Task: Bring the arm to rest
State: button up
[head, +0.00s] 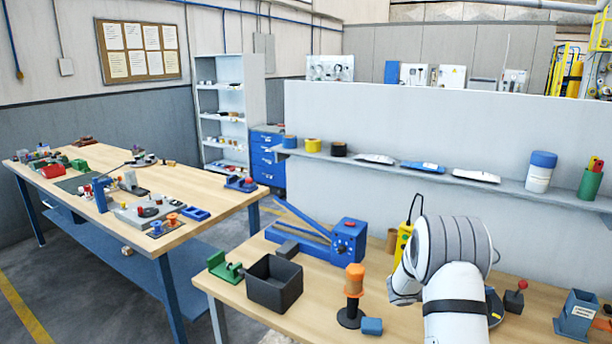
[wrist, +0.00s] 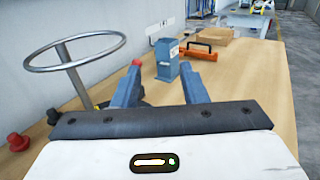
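My white arm (head: 455,285) rises at the lower right of the head view, in front of the wooden bench (head: 330,285). My gripper's fingers are not visible there. In the wrist view my gripper (wrist: 162,78) shows two blue-grey fingers spread wide apart. Nothing is held between them. The bench top lies below and beyond the fingers, and a blue upright holder (wrist: 167,60) stands farther back, past the gap.
In the wrist view a metal ring on a post (wrist: 72,68) stands at left, and an orange-handled item (wrist: 199,51) lies beyond. In the head view a black bin (head: 274,284), an orange-topped spool stand (head: 353,290) and a blue winding device (head: 345,238) stand left of my arm.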

jog(key=s+a+r+m+g+y, duration=0.1)
jog(key=s+a+r+m+y, duration=0.35)
jog(key=s, duration=0.35)
jog(key=s+a+r+m+g+y, duration=0.2)
jog(key=s+a+r+m+y, duration=0.25)
jog(key=s, duration=0.45)
jog(key=s+a+m+t+y, duration=0.2)
jog(key=s+a+m+y, duration=0.2)
jog(key=s+a, duration=0.3)
jog(key=s+a+m+t+y, duration=0.3)
jog(key=s+a+m+y, duration=0.2)
jog(key=a, duration=0.8)
jog(key=s, duration=0.2)
jog(key=shift+s+a+f, duration=0.15)
jog(key=shift+s+a, duration=0.15)
